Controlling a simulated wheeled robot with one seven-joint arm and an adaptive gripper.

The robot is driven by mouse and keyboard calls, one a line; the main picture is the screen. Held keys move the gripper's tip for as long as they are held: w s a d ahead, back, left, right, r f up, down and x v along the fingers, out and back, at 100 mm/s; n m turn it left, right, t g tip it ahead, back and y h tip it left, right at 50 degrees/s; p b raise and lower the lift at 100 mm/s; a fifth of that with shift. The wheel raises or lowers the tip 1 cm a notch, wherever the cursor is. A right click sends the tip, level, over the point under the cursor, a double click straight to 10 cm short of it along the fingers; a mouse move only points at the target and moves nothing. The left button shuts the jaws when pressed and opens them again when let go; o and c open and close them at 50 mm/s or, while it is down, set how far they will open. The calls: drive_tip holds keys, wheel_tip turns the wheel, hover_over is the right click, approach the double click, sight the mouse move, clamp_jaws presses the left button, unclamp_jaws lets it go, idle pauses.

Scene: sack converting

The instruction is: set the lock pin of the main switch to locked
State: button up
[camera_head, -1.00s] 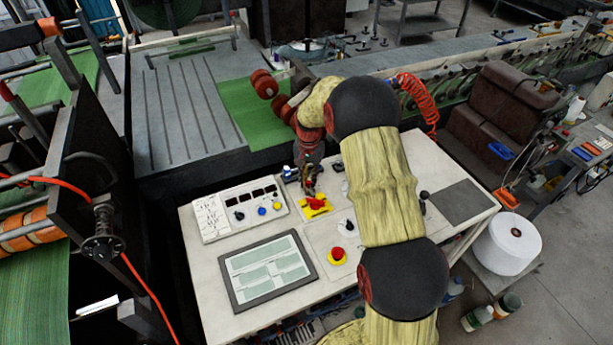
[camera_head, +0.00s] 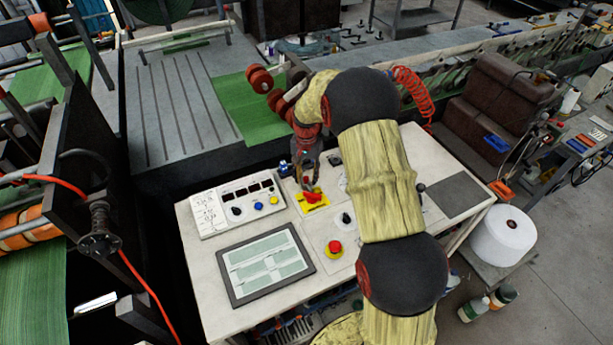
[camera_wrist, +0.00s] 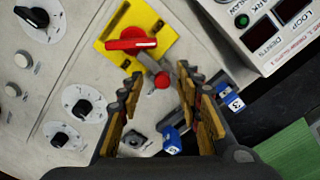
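The main switch is a red handle (camera_wrist: 131,44) on a yellow plate (camera_wrist: 113,27). It also shows in the head view as a red handle (camera_head: 313,197) on its yellow plate (camera_head: 322,205). The lock pin, a grey stem with a round red knob (camera_wrist: 162,81), is at the plate's edge. My gripper (camera_wrist: 158,84) is open over the panel. In the wrist view the knob shows between its fingertips, with a gap on both sides. I cannot tell how far above it the tips are.
Blue tagged padlocks (camera_wrist: 172,141) lie close to my fingers. A box with dials and displays (camera_head: 238,207), a framed screen (camera_head: 266,263) and a red emergency button (camera_head: 335,247) are also on the panel. Black rotary knobs (camera_wrist: 82,108) stand beside my gripper.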

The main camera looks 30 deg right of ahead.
sight(307, 178)
wheel_tip(307, 178, up, 12)
idle(0.5)
idle(0.5)
drive_tip(key=s+a+r+n+t+b, duration=0.2)
drive_tip(key=s+a+n+b, duration=0.1)
drive_tip(key=s, duration=0.8)
drive_tip(key=s+a+r+n+t+b, duration=0.1)
drive_tip(key=s+a, duration=0.5)
drive_tip(key=s, duration=0.6)
drive_tip(key=s+a+r+n+t+b, duration=0.2)
drive_tip(key=s+a+r+n+b, duration=0.2)
drive_tip(key=s, duration=0.7)
drive_tip(key=shift+s+a+n+t+b, duration=0.15)
drive_tip(key=shift+a+n+t+b, duration=0.25)
drive_tip(key=shift+b, duration=0.65)
drive_tip(key=shift+d+r, duration=0.15)
